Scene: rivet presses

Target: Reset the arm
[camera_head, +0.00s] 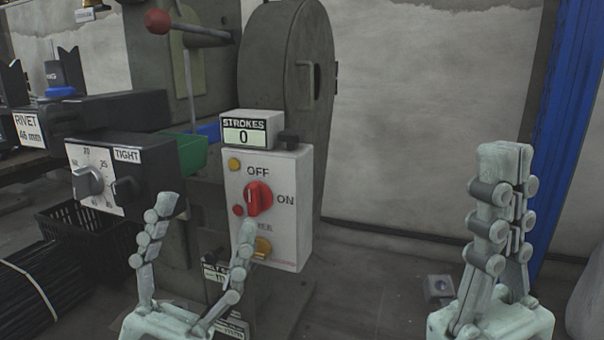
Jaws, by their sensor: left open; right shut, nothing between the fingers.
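My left gripper (199,215) is open and empty at the lower middle left, its fingers spread in front of the rivet press. One of its fingertips overlaps the lower part of the white control box (297,215) in the picture; I cannot tell whether it touches. The box carries a red rotary switch (258,198) between the OFF and ON labels, and a yellow knob below. My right gripper (506,150) is shut and empty at the right, pointing up, apart from the press. A lever with a red ball (158,21) sticks out at the top left of the press.
A counter (246,133) marked STROKES reads 0. A black box (127,180) with a dial and the word TIGHT stands left. A green bin (186,152) and a black basket (75,228) are nearby. A small grey block (438,287) lies on the floor. A blue post (572,120) stands right.

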